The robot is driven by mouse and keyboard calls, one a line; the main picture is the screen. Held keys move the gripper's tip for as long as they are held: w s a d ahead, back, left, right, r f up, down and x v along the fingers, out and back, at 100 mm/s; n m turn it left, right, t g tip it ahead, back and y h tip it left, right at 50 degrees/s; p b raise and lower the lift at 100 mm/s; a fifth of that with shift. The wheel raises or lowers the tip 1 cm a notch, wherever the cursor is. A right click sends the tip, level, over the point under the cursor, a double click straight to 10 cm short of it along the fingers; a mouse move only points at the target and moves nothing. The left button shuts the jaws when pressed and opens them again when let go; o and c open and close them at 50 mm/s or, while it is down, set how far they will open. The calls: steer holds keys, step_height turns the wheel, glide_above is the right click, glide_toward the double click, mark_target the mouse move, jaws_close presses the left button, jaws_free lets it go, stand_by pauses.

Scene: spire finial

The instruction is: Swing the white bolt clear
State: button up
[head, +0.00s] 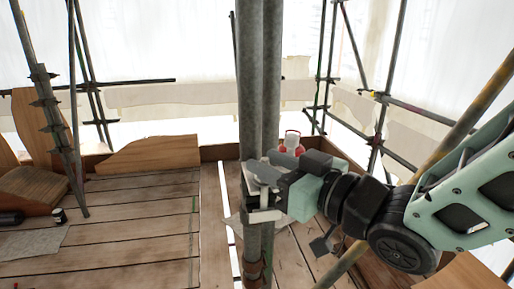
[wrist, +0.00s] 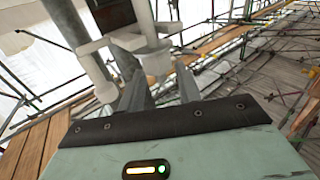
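The white bolt (wrist: 150,45) hangs down from a pale coupler (wrist: 110,40) at the top of the wrist view, with a wider collar near its lower end. My gripper (wrist: 160,75) has its two grey fingers apart, one on each side of the bolt's lower end. I cannot tell whether either finger touches it. In the head view my gripper (head: 265,176) is at the upright grey poles (head: 250,80), beside a white coupler part (head: 263,214). The bolt itself cannot be made out there, as the gripper covers much of the coupler.
A red and white container (head: 291,143) stands behind the poles. Wooden planks (head: 120,220) form the deck, with a bag-like bundle (head: 35,187) and a dark can (head: 59,215) at left. Scaffold tubes (head: 380,120) cross on the right, close to my arm.

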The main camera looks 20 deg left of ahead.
steer(key=shift+p+x, duration=0.3)
steer(key=shift+x, duration=1.4)
jaws_close()
steer(key=shift+s+f+b, duration=0.1)
steer(key=shift+f+b, duration=0.05)
steer(key=shift+b, duration=0.3)
